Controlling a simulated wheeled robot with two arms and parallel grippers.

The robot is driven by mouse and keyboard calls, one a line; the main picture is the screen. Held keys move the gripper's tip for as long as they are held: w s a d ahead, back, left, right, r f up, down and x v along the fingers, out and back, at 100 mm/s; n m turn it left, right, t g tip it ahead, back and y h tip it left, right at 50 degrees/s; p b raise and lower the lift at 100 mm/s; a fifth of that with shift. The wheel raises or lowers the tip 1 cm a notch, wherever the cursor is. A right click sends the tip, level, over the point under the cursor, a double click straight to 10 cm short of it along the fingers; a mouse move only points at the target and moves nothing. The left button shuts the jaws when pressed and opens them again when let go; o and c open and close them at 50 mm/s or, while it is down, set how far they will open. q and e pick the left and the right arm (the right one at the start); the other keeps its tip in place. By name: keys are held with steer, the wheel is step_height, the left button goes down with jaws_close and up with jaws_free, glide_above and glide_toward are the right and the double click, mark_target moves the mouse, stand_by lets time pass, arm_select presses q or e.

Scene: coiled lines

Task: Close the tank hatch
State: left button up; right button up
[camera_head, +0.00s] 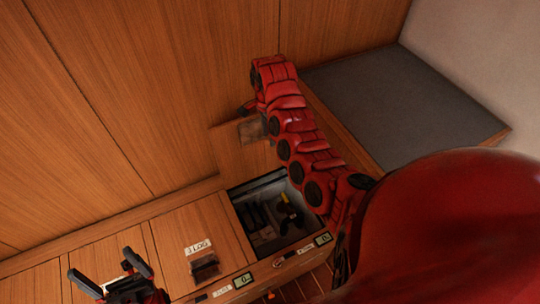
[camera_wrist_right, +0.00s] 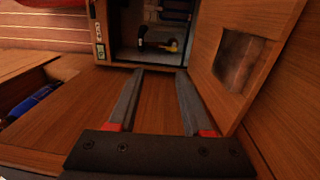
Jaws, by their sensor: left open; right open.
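The tank hatch (camera_head: 228,150) is a wooden lid with a dark square inset. It stands raised behind an open compartment (camera_head: 243,209) in the bench, which holds dark items and something yellow. In the right wrist view the lid (camera_wrist_right: 268,25) stands open at the right, beside the compartment (camera_wrist_right: 118,48). My right arm reaches over the bench past the lid, and its gripper is mostly hidden in the head view. In the wrist view my right gripper (camera_wrist_right: 161,74) is open and empty, its right finger close to the lid. My left gripper (camera_head: 103,264) is open and empty at the lower left.
A closed wooden lid with a label and dark handle (camera_head: 205,267) lies left of the compartment. Small displays (camera_head: 323,239) line the bench front. A grey-topped block (camera_head: 400,105) stands at the right. A blue item (camera_wrist_right: 30,101) shows in an opening at the wrist view's left.

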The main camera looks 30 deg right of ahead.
step_height(320, 180, up, 4)
steer(key=shift+w+r+p, duration=0.1)
steer(key=shift+w+p, duration=0.05)
steer(key=shift+p, duration=0.15)
